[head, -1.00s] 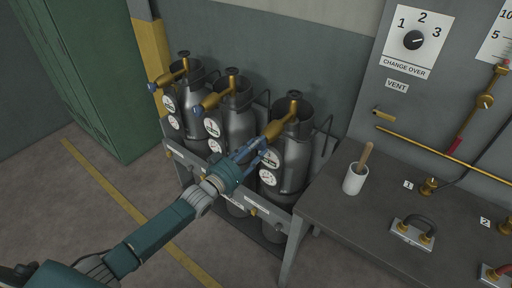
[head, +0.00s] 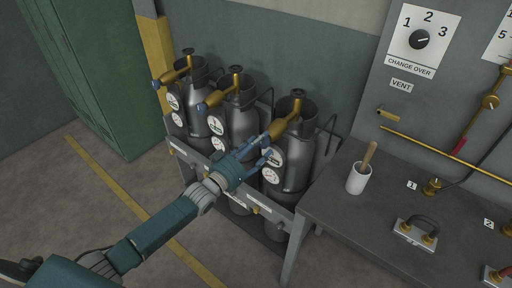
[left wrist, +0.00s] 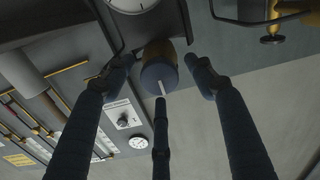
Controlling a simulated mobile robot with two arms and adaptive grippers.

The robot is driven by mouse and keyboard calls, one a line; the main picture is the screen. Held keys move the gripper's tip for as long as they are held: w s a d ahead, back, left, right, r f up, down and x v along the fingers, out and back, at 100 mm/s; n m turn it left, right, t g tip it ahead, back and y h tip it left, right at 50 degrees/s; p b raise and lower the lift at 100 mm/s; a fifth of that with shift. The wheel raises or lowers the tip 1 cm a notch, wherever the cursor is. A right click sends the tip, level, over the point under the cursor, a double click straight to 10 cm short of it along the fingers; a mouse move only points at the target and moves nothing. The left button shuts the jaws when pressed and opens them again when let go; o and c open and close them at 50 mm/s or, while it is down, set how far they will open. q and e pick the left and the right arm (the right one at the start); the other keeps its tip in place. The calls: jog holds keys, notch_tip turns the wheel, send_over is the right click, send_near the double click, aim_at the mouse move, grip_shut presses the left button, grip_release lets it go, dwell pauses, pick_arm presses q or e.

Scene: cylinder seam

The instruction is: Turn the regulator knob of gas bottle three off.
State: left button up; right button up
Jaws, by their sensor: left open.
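Three dark grey gas bottles stand in a rack; I take the rightmost (head: 293,172) as bottle three. Its brass regulator (head: 284,126) slopes down to the left from the valve, above two white gauges. In the left wrist view its blue round knob (left wrist: 156,76) with a white pointer faces me, brass behind it. My left gripper (head: 265,148) is open at this regulator; its fingers hide most of the knob in the head view. In the wrist view two fingertips flank the knob with gaps and a third finger lies below it. My right gripper is not in view.
The middle bottle (head: 239,122) and left bottle (head: 196,105) stand close by with similar regulators. The rack's front rail (head: 258,205) runs below my gripper. A bench (head: 345,218) with a white cup (head: 358,179) is on the right. A change-over panel (head: 425,40) hangs above.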

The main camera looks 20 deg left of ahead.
pick_arm(q)
jog(key=v, duration=1.2)
jog(key=s+a+f+g+y+b, duration=0.15)
jog(key=s+f, duration=0.25)
jog(key=f, duration=0.7)
jog(key=s+a+f+g+y+p, duration=0.1)
jog(key=s+a+f+g+y, duration=0.2)
jog(key=f, duration=0.8)
jog(key=s+a+f+g+y+b, duration=0.1)
jog(key=s+f+g, duration=0.1)
jog(key=s+f, duration=0.65)
jog(key=s+f+g, duration=0.4)
jog(key=s+f, duration=0.7)
jog(key=f, duration=0.5)
jog(key=s+d+f+g, duration=0.1)
jog(key=s+d+f, duration=0.1)
jog(key=s, duration=0.5)
jog(key=s+d+f+g+b, duration=0.1)
jog(key=s+d+f+g, duration=0.1)
jog(key=s, duration=0.6)
jog(key=s+d+f+m+g, duration=0.1)
jog(key=s+d+f+g, duration=0.1)
jog(key=s+f, duration=0.2)
jog(key=s, duration=0.3)
jog(key=shift+s+f+y, duration=0.15)
jog(key=shift+f+y, duration=0.15)
jog(key=shift+y, duration=0.05)
jog(key=shift+g, duration=0.25)
